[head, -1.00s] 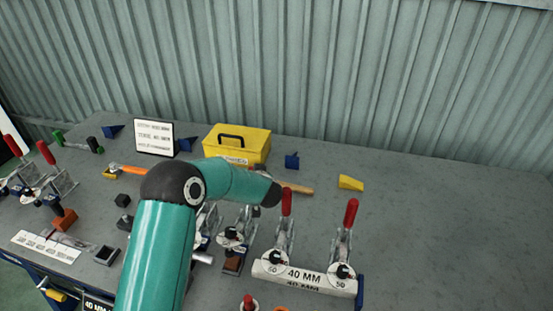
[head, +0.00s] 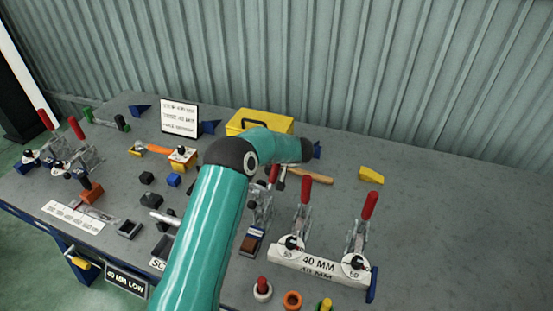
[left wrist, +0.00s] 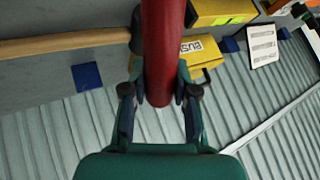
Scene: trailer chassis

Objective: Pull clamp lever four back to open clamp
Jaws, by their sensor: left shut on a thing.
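My left gripper (left wrist: 160,92) is shut on a red clamp lever handle (left wrist: 160,45), its two fingers on either side of it in the left wrist view. In the head view, my teal left arm reaches across the bench and partly hides the gripper. A red lever (head: 273,172) stands just below the arm's end, and its clamp (head: 262,208) is partly covered by the arm. Two more upright red levers, a middle one (head: 304,190) and a right one (head: 369,205), stand behind the 40 MM plate (head: 320,266). I cannot read lever numbers. My right gripper is not in view.
A yellow toolbox (head: 262,121), a wooden-handled tool (head: 312,177) and a yellow wedge (head: 371,175) lie behind the clamps. Two more red-levered clamps (head: 76,128) stand at the far left. The bench's right side is clear.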

